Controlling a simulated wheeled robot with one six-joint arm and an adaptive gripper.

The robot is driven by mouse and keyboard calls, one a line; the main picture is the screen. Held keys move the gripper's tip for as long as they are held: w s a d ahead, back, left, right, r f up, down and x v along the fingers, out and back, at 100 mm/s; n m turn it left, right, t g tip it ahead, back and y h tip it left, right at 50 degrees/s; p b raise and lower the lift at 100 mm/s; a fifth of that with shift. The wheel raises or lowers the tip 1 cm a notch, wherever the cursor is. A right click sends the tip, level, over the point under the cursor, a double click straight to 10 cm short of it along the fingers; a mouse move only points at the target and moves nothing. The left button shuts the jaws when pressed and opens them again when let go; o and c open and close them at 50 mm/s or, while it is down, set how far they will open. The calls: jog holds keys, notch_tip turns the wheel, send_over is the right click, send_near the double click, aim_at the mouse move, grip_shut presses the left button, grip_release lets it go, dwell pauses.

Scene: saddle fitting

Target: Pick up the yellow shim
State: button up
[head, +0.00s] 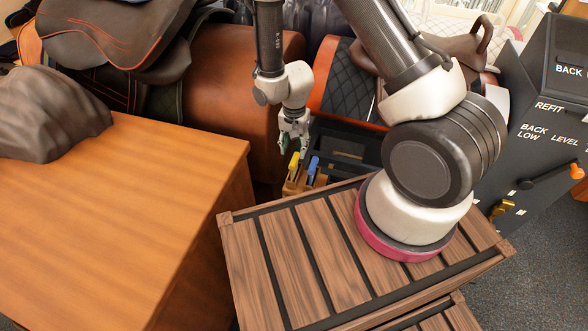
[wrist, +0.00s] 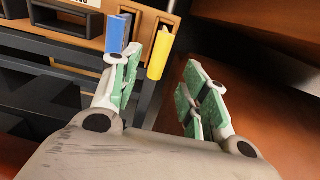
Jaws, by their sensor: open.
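The yellow shim (head: 293,164) stands in a wooden holder (head: 298,187) beyond the slatted crate, and the blue shim (head: 312,168) stands to its right in the same holder. My gripper (head: 292,145) is above and just beside the yellow shim in the head view. In the wrist view, my gripper (wrist: 160,92) is open with its green-padded fingers apart and nothing between them. The yellow shim (wrist: 160,56) shows beyond the fingertips, close to the left finger. The blue shim (wrist: 118,33) appears left of it. Any contact between finger and shim cannot be told.
A slatted wooden crate (head: 290,262) fills the near middle, and an orange wooden bench (head: 110,220) stands at left. Dark trays (head: 345,150) lie behind the holder. A dark panel with BACK and LEVEL labels (head: 530,110) stands at right. Saddles (head: 120,35) crowd the back.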

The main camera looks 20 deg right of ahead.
aim_at(294, 159)
notch_tip(294, 159, down, 6)
jog(key=shift+s+f, duration=0.15)
grip_shut()
